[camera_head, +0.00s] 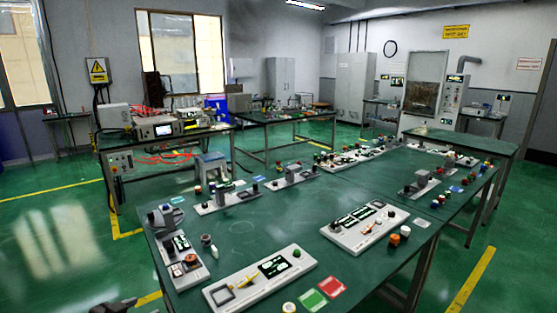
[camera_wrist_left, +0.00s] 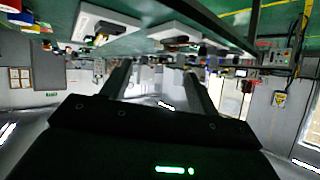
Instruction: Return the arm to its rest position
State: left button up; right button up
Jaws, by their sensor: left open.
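My left gripper (camera_wrist_left: 158,76) shows in the left wrist view with its two dark fingers apart and nothing between them. That view is upside down, with the green tabletop along its upper edge. In the head view, a small dark part of my left gripper (camera_head: 114,305) shows at the bottom left edge, beside the near left corner of the table and apart from it. The rest of the left arm is out of the head view. My right gripper is in neither view.
A long green table (camera_head: 290,222) carries several white device boards, including a near board (camera_head: 260,277) and a right board (camera_head: 365,227). Red (camera_head: 332,287) and green (camera_head: 313,299) cards lie at its front. A stool (camera_head: 211,168) stands behind it.

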pick_arm(q)
jog(key=w+a+f+m+y, duration=0.3)
jog(key=w+a+f, duration=0.4)
jog(key=a+f, duration=0.4)
jog(key=s+a+f+g+y, duration=0.1)
jog(key=s+f, duration=0.3)
jog(key=f, duration=0.4)
jog(key=s+f+n+g, duration=0.1)
jog(key=s+f, duration=0.2)
jog(key=f, duration=0.4)
jog(key=s+a+f+g+y, duration=0.1)
jog(key=s+f, duration=0.3)
jog(key=f, duration=0.4)
jog(key=s+d+f+n+g, duration=0.15)
jog(key=s+d+f, duration=0.25)
jog(key=s+f, duration=0.55)
jog(key=s+d+f+n+g, duration=0.1)
jog(key=s+d+f+g, duration=0.4)
jog(key=s, duration=0.7)
jog(key=s+d+f, duration=0.2)
jog(key=s+d, duration=0.2)
jog(key=s, duration=0.3)
jog(key=s+d+f+n+g+h, duration=0.1)
jog(key=s+d, duration=0.3)
jog(key=s, duration=0.4)
jog(key=s+d+f, duration=0.3)
jog(key=s+d, duration=0.1)
jog(key=s, duration=0.3)
jog(key=shift+s+f+n, duration=0.15)
jog(key=shift+f+n, duration=0.2)
